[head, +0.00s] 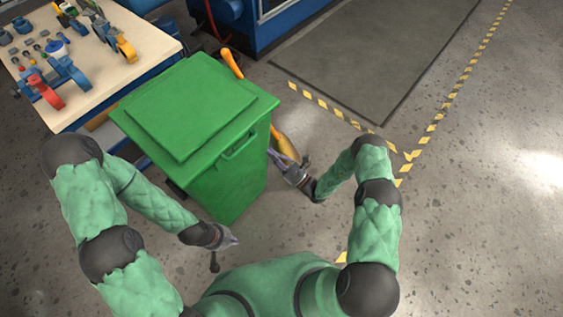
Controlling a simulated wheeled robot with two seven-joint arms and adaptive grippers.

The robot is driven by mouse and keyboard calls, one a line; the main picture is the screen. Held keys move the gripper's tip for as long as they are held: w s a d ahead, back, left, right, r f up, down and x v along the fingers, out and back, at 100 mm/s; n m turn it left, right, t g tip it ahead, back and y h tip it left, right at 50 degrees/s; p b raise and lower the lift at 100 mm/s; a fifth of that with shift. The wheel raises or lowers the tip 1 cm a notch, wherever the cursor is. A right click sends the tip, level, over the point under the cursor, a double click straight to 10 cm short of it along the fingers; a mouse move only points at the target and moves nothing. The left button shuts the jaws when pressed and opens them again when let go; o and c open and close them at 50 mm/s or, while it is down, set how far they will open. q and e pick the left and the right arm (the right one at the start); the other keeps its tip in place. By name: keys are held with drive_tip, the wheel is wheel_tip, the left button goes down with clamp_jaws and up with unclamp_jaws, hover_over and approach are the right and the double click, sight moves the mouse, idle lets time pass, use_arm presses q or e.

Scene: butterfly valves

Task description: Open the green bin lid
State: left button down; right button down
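The green bin (232,182) stands on the floor in front of me, left of the picture's middle. Its green lid (190,108) lies flat and closed over the top. A handle (240,147) shows on the bin's front right side. My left gripper (231,240) is low in front of the bin, near its bottom corner and apart from the lid. My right gripper (279,157) is just right of the bin, below lid height. Both look empty, but their fingers are too small to tell if they are open or shut.
A workbench (155,42) with red, blue and yellow valves (66,74) stands behind the bin to the left. A blue machine (245,22) is at the back. Orange objects (231,62) show behind the bin. The floor right of yellow-black tape (432,127) is clear.

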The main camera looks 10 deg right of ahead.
sight(251, 132)
drive_tip(key=w+a+r, duration=0.2)
drive_tip(key=a+r, duration=0.1)
drive_tip(key=r, duration=0.1)
drive_tip(key=shift+w+r+b, duration=0.3)
drive_tip(key=shift+r+b, duration=0.05)
drive_tip(key=shift+r, duration=0.05)
drive_tip(key=shift+r, duration=0.15)
